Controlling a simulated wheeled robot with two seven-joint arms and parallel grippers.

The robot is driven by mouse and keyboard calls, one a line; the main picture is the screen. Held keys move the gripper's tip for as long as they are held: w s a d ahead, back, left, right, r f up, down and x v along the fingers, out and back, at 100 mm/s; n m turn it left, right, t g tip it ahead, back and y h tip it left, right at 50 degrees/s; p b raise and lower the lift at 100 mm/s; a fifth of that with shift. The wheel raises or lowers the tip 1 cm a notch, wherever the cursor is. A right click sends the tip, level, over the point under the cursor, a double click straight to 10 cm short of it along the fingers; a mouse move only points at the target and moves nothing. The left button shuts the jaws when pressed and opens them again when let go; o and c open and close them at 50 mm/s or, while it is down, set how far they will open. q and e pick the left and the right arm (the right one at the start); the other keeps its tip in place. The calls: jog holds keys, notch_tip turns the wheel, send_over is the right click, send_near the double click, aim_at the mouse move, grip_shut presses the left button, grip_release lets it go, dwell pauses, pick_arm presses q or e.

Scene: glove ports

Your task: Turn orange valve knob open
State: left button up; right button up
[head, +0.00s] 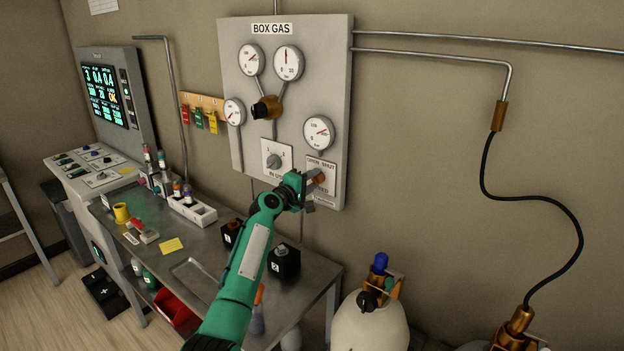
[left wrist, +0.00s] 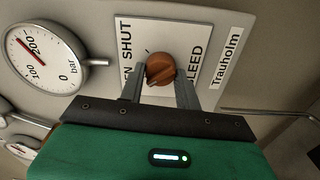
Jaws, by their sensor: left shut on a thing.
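The orange valve knob (head: 319,179) sits on a white label plate (head: 329,167) at the lower right of the gas panel. In the left wrist view the knob (left wrist: 162,69) shows as a ridged orange-brown disc on the plate marked SHUT and BLEED. My left gripper (head: 308,185) reaches the panel from below. In the left wrist view its two grey fingers (left wrist: 160,83) stand on either side of the knob and are shut on it. The fingers partly cover the plate's lettering. My right gripper is in neither view.
A metal bench (head: 213,239) with small items stands below. A cream gas cylinder (head: 370,325) and a black hose (head: 483,170) are at the right.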

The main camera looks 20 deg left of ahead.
pick_arm(q)
jog(key=shift+n, duration=0.6)
jog(key=shift+f, duration=0.1)
jog(key=o, duration=0.9)
jog(key=shift+o, duration=0.2)
jog(key=shift+a, duration=0.1)
jog(key=shift+s, duration=0.1)
jog(key=b+v, duration=0.3)
jog(key=v, duration=1)
jog(key=shift+s, duration=0.3)
jog(key=shift+a, duration=0.1)
